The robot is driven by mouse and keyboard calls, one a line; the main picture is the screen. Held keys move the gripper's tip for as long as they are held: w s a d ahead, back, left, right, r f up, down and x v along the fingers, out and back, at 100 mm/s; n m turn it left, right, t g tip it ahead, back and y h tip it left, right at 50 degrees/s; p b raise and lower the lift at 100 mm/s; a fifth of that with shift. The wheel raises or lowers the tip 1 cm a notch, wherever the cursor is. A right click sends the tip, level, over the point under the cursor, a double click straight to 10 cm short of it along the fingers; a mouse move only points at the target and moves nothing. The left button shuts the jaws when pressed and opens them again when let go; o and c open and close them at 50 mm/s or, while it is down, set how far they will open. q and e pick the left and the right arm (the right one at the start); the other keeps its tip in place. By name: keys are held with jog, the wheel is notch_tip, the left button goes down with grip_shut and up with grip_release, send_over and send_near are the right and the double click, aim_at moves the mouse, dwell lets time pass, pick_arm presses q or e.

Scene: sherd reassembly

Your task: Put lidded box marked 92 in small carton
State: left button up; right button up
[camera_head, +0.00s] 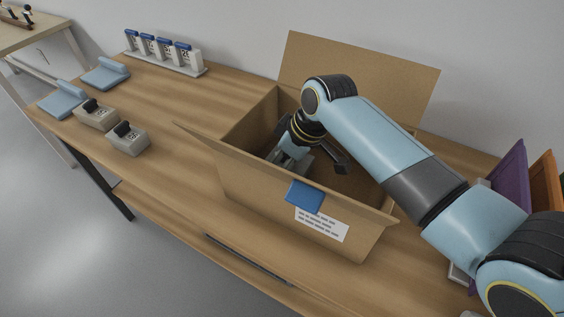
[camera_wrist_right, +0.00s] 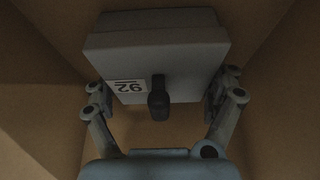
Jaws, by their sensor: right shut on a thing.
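The lidded box marked 92 (camera_wrist_right: 158,60) is grey with a black knob and a white label, and fills the upper middle of the right wrist view. My right gripper (camera_wrist_right: 160,98) is shut on it, one finger at each side. In the head view my right arm reaches down into the open brown carton (camera_head: 250,187), with the right gripper (camera_head: 290,158) inside its walls. The box is mostly hidden there by the arm and gripper. I cannot tell whether the box touches the carton floor. My left gripper is not in view.
Two grey lidded boxes with black knobs (camera_head: 97,114) (camera_head: 128,139) stand at the table's left. Blue pieces (camera_head: 62,100) lie behind them. A rack (camera_head: 150,62) of blue-topped containers stands at the back. Purple (camera_head: 508,180) and orange (camera_head: 545,182) upright items stand at the right.

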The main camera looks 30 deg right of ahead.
aim_at(301, 169)
jog(key=o, duration=1)
jog(key=shift+o, duration=0.2)
jog(key=p+v, duration=0.2)
jog(key=v, duration=1)
